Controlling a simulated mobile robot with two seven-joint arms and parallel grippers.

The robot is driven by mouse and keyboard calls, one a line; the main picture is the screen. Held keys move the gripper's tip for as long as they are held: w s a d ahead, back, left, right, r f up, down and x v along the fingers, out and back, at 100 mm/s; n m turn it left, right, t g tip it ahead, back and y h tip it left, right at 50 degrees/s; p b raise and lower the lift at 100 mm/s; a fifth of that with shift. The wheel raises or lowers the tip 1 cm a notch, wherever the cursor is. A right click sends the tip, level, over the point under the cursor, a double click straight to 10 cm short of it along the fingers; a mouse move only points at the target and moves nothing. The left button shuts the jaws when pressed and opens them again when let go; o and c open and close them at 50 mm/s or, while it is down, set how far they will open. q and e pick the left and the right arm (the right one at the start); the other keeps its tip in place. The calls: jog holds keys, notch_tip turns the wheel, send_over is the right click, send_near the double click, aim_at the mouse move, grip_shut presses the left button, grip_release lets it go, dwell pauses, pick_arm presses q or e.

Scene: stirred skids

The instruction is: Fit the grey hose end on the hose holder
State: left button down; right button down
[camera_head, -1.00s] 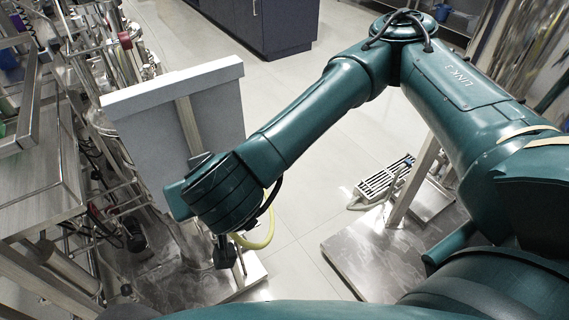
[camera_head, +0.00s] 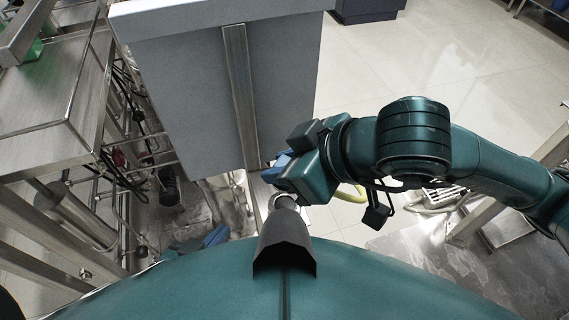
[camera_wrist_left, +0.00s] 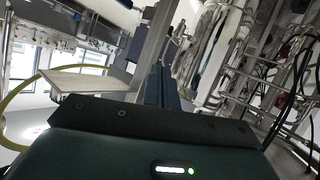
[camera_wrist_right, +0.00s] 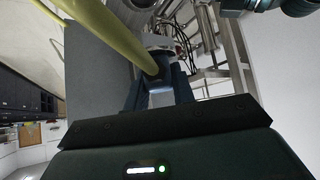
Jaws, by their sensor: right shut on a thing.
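My right gripper (camera_head: 274,169) is in front of the lower edge of a grey panel in the head view. In the right wrist view its fingers (camera_wrist_right: 160,88) are shut on the dark grey hose end (camera_wrist_right: 158,70), from which a yellow hose (camera_wrist_right: 112,32) runs to the upper left. The hose (camera_head: 350,193) also shows behind the right wrist in the head view. The blue fingertips of my left gripper (camera_head: 213,237) show low in the head view; in the left wrist view its fingers (camera_wrist_left: 161,75) are together and empty. I cannot make out the hose holder with certainty.
The large grey panel (camera_head: 185,75) with a metal strip (camera_head: 240,95) stands ahead. Steel skid frames, pipes and a bench (camera_head: 65,95) crowd the left. Steel legs and a plate (camera_head: 500,255) are at the right. Open floor (camera_head: 440,60) lies beyond.

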jog(key=shift+w+f, duration=0.1)
jog(key=shift+f, duration=0.5)
notch_tip(320, 180, down, 5)
jog(key=shift+b, duration=1)
jog(key=shift+f, duration=0.2)
jog(key=shift+r, duration=0.15)
jog(key=shift+b, duration=1.1)
pick_arm(q)
jog(key=shift+s+a+f+t, duration=0.1)
jog(key=shift+a+f+t, duration=0.15)
jog(key=shift+f, duration=0.3)
jog(key=shift+s+a+f+t, duration=0.1)
jog(key=shift+a+f+t, duration=0.1)
jog(key=shift+f, duration=0.3)
jog(key=shift+f+b, duration=0.65)
jog(key=shift+f, duration=0.05)
